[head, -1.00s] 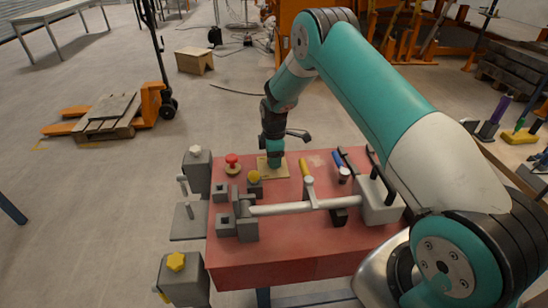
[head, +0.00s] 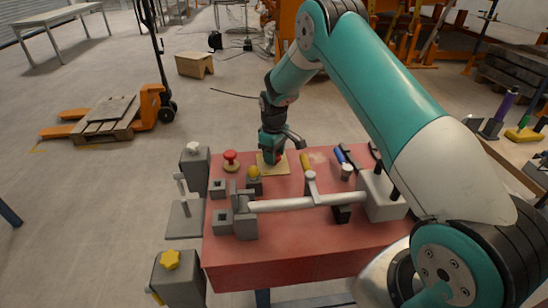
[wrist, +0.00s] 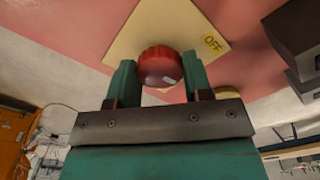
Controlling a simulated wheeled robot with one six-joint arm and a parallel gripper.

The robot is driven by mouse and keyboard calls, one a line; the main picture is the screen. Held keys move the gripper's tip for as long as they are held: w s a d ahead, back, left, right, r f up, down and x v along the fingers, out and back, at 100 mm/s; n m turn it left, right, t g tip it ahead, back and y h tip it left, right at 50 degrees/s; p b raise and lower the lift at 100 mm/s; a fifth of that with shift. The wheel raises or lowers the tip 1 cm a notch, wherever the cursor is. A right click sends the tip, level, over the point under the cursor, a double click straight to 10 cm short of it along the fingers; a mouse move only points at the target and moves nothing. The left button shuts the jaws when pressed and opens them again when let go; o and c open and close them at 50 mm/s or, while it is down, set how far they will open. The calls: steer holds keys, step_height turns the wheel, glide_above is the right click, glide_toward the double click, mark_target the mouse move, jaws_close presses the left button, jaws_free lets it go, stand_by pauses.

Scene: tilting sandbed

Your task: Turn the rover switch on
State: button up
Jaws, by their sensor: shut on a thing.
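The rover switch is a red round knob (wrist: 158,66) on a pale yellow plate (wrist: 125,28) marked "OFF" in the wrist view. A short white mark shows on the knob's face, toward its lower right. My gripper (wrist: 160,78) has one green finger on each side of the knob and is shut on it. In the head view the plate (head: 283,166) lies at the back of the red table, and my gripper (head: 271,157) points down onto it. The knob is mostly hidden there by my gripper. Any "ON" label is not visible.
The red table (head: 300,258) also carries a red mushroom button (head: 231,157), a yellow knob (head: 254,172), a long grey bar (head: 295,204) and grey blocks. Blue and yellow handles stand right of the plate. A pallet jack (head: 150,105) stands on the floor at left.

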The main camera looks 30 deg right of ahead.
steer(key=m+b, duration=0.1)
steer(key=m, duration=0.4)
steer(key=shift+m+b, duration=0.75)
steer(key=shift+m, duration=1.75)
steer(key=shift+r, duration=0.1)
steer(key=o, duration=0.9)
step_height(320, 180, up, 17)
steer(key=shift+r+b, duration=0.2)
steer(key=shift+b, duration=0.9)
